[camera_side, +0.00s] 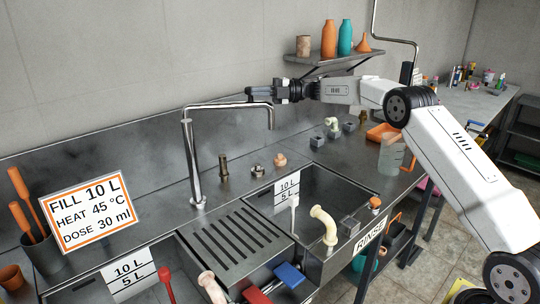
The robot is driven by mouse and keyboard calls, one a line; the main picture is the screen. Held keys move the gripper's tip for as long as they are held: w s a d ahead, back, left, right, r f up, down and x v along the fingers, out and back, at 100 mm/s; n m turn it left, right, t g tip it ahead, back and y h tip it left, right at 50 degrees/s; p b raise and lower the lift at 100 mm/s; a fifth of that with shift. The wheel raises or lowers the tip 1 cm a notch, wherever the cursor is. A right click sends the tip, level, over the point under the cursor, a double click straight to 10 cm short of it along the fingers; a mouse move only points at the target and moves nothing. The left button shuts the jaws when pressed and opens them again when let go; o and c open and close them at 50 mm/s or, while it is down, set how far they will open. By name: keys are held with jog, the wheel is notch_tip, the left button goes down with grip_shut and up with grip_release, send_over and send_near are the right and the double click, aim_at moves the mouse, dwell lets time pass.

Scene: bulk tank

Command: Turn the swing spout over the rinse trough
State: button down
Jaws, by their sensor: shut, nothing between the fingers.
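The chrome swing spout (228,105) stands on an upright post at the back ledge of the steel sink. Its horizontal arm reaches right and its short outlet end points down. In the picture the outlet lies left of and above the rinse trough (313,262), the right-hand basin with a "RINSE" label on its front. I cannot tell exactly what is below the outlet. My gripper (252,92) is shut and empty, close to the spout arm near its outlet end. Whether it touches the spout is not clear from this view.
Small fittings (258,171) line the back ledge. A shelf with bottles (329,40) hangs behind my arm. A sign (88,212) stands left.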

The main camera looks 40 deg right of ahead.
jog(key=shift+s+a, duration=0.1)
jog(key=shift+s, duration=0.05)
jog(key=v, duration=0.9)
jog(key=shift+d+r, duration=0.2)
jog(key=shift+d, duration=0.2)
dwell(0.6)
